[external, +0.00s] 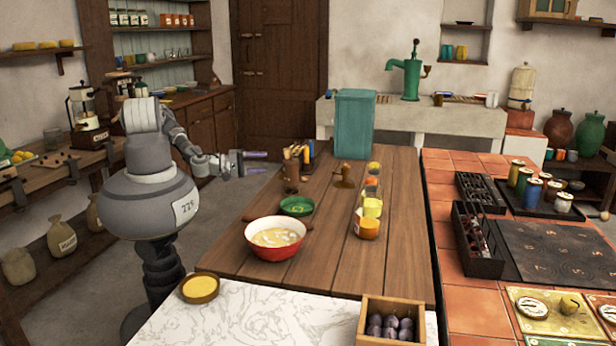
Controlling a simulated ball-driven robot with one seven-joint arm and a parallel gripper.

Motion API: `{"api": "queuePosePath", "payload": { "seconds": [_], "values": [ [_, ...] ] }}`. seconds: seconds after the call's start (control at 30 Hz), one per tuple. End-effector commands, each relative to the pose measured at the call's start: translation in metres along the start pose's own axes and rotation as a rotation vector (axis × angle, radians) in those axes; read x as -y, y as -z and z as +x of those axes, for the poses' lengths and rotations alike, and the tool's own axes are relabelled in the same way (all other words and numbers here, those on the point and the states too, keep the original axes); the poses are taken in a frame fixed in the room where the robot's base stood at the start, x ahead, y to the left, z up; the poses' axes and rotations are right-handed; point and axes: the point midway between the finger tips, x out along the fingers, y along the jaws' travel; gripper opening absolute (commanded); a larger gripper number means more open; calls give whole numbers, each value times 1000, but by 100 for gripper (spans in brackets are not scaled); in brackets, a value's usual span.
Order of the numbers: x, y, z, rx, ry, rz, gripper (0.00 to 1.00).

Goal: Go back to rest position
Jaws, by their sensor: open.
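My gripper (255,162) is open and empty in the external view. Its two purple-tipped fingers point right, in the air near the left edge of the wooden table (330,255). My arm reaches out to the right from my grey body, bent and roughly level at its end. No object is between the fingers. The gripper is left of a dark holder with utensils (291,175).
On the table stand a red bowl (275,252) with yellow contents, a green bowl (297,206), several jars (373,207) and a teal box (354,125). A wooden crate (363,322) and a yellow dish (199,288) are near the front. Open floor lies behind my gripper.

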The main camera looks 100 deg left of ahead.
Motion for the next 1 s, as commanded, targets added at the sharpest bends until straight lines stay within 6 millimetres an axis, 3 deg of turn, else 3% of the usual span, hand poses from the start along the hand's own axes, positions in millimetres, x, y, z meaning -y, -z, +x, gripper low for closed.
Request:
{"api": "queuePosePath", "payload": {
  "seconds": [0.03,0.13,0.67,0.83,1.0],
  "values": [
    [-10,0,0,0,1,1,52],
    [-14,0,0,0,0,1,52],
    [-11,1,1,6,6,16,52],
    [21,20,22,109,88,274,52],
    [38,61,81,304,209,766,52]
  ]
}}
